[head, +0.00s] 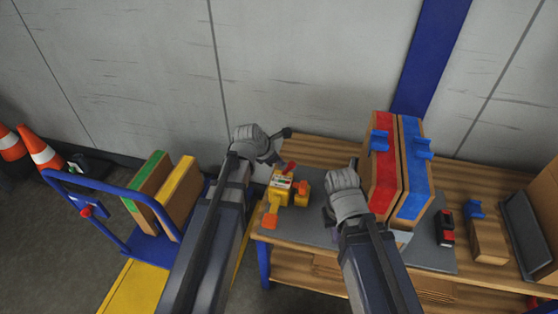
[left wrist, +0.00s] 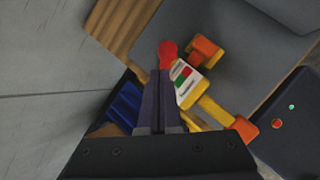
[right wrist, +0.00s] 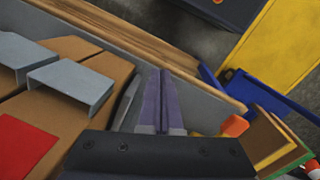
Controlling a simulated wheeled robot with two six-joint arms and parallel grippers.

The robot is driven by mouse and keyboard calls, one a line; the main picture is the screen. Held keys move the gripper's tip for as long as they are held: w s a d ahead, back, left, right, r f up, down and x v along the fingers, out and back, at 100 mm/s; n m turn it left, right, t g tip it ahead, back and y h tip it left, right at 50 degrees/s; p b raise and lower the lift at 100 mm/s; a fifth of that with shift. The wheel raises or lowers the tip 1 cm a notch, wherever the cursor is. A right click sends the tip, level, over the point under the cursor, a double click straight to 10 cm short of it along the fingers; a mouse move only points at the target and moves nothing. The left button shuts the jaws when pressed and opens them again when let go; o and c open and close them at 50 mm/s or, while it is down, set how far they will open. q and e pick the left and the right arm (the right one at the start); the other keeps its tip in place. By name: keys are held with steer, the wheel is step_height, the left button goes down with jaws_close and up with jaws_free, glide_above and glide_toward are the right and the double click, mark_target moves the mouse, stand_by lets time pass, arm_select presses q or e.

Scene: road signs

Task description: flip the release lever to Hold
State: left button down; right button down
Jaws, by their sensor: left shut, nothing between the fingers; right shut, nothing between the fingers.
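The release device is a yellow block (head: 281,188) with orange parts, on the grey mat (head: 325,184) of the workbench. Its red-tipped lever (head: 289,167) leans up and to the right in the head view. I cannot read the label or tell whether fingers and knob touch. My right gripper (right wrist: 160,76) is shut and empty, right of the device, near the upright boxes.
Upright boxes with a red face (head: 384,150) and a blue face (head: 414,165) stand right of my right gripper. A blue cart (head: 150,247) with boxes stands left of the bench. A red and black item (head: 445,228) lies farther right. The wall is behind.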

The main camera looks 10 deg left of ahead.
arm_select(q)
steer(key=shift+s+r, duration=0.1)
steer(key=shift+r, duration=0.15)
steer(key=s+p+v, duration=0.1)
steer(key=p+v, duration=0.9)
steer(key=v, duration=0.3)
steer(key=shift+s+f, duration=0.2)
steer(key=shift+f, duration=0.2)
steer(key=shift+d, duration=0.1)
